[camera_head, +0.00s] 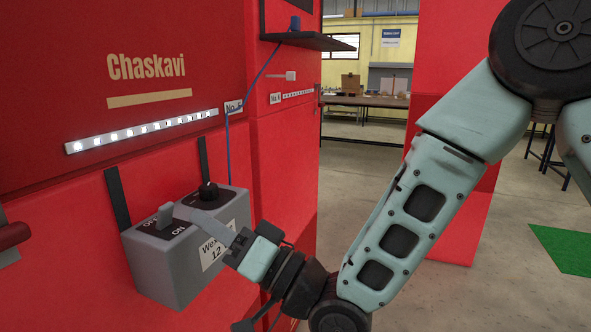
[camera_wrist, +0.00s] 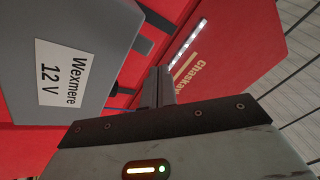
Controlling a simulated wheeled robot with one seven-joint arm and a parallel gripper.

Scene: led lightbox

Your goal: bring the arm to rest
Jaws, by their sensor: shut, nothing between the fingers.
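My gripper (camera_head: 182,211) is shut and empty. Its fingertips are over the top of a grey power box (camera_head: 165,262), just right of the box's light grey switch lever (camera_head: 165,214). I cannot tell whether they touch the lever. The lever stands between OFF and ON markings, and a black knob (camera_head: 208,191) sits behind it. In the wrist view the shut fingers (camera_wrist: 160,84) point toward the red panel, with the box (camera_wrist: 70,60) labelled "Wexmere 12 V" at left. The LED strip (camera_head: 145,131) under the "Chaskavi" sign is lit white.
The red panel (camera_head: 100,30) runs along the left, with a dark shelf (camera_head: 305,41) jutting out above a second strip (camera_head: 298,94). A blue cable (camera_head: 229,150) hangs down toward the box. Open concrete floor (camera_head: 350,185) lies to the right, with a green mat (camera_head: 568,250).

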